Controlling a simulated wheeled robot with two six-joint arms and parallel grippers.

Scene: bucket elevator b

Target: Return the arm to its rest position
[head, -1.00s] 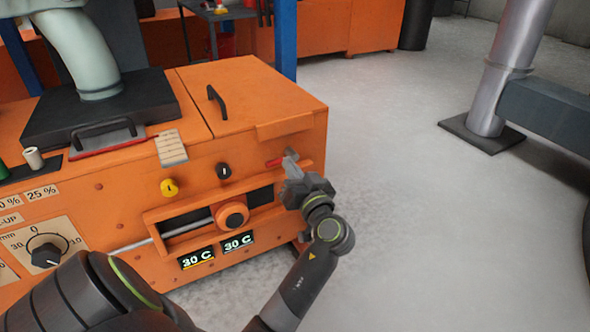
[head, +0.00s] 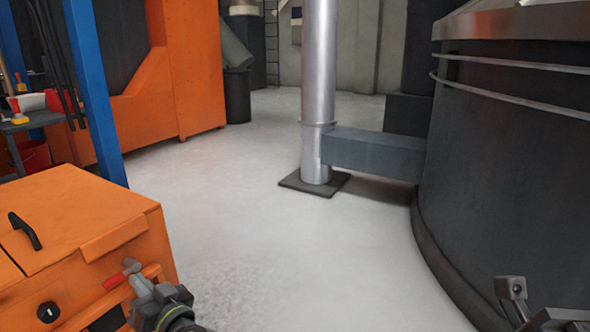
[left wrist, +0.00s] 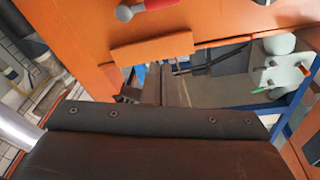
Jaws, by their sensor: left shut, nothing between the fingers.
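My left gripper (head: 141,284) is at the lower left of the head view, in front of the orange machine (head: 92,212). Its fingers are shut and empty. A red handle (head: 118,275) with a grey end sits on the machine's front, close beside the fingertips. In the left wrist view the closed fingers (left wrist: 166,88) point toward the orange front. The red handle there, with a grey ball (left wrist: 124,13), is at the top edge, apart from the fingers. Most of my left arm is cut off below the head view.
Open floor (head: 245,235) lies right of the machine. A silver post (head: 318,90) on a dark base plate joins a grey beam (head: 375,154). A large dark tank (head: 510,170) fills the right. A blue post (head: 92,90) stands behind the machine. A metal-ended dark part shows at bottom right.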

